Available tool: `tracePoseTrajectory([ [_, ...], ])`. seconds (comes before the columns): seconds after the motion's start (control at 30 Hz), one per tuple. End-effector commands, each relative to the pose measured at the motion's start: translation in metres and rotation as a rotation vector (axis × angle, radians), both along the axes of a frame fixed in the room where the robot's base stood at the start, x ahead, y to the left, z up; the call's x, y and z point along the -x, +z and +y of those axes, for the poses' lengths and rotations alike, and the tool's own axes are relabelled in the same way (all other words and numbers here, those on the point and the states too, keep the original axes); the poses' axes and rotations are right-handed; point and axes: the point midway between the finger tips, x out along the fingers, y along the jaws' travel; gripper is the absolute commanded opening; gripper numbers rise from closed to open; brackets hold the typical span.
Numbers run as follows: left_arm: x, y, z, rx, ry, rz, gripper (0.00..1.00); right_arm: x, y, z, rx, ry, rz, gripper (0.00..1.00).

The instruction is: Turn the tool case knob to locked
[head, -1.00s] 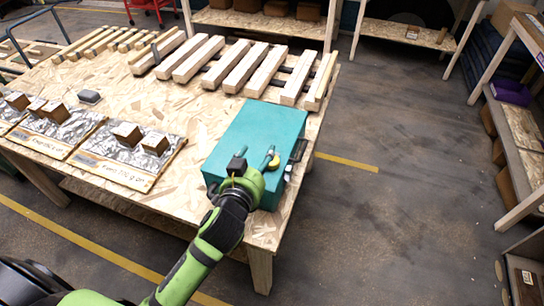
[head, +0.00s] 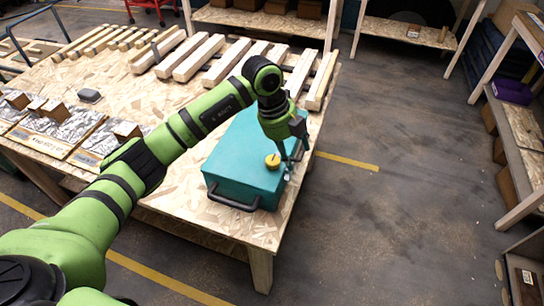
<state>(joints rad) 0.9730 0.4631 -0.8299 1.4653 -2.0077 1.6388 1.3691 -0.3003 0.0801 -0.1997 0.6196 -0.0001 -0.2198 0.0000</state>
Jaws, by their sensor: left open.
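The teal tool case (head: 240,160) stands near the front right corner of the wooden table, with a dark handle (head: 233,199) on its front side. A round yellow knob (head: 272,161) sits on its top near the right edge. My left gripper (head: 289,169) points down at the case's right edge, just right of the knob. It is open, and its fingers look apart from the knob, though the arm partly hides that area. My right gripper is not in view.
The table (head: 190,212) also holds wooden beams (head: 199,58) at the back, foil-covered boards (head: 62,131) with small blocks at the left, and a small grey object (head: 89,96). The floor (head: 400,190) right of the table is clear. Shelves (head: 515,130) stand at the far right.

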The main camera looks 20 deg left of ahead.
Motion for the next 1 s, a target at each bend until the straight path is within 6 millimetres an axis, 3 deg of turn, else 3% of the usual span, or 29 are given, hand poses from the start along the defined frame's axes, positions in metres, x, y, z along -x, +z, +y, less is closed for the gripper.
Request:
tracePoseTrajectory([
  [0.03, -0.005, 0.004, 0.022, -0.084, 0.042, 0.013, 0.64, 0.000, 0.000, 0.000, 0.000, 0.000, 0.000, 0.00],
  [0.1, -0.007, 0.008, 0.042, -0.163, 0.087, 0.028, 0.64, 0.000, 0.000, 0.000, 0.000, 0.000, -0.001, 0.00],
  [0.2, -0.007, 0.009, 0.055, -0.216, 0.118, 0.041, 0.64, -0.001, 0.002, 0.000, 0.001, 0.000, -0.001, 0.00],
  [0.7, -0.010, -0.053, 0.051, -0.218, 0.119, 0.044, 0.64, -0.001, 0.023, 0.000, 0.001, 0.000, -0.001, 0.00],
  [1.0, -0.011, -0.060, 0.051, -0.218, 0.117, 0.042, 0.64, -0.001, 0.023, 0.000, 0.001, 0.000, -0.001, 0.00],
])
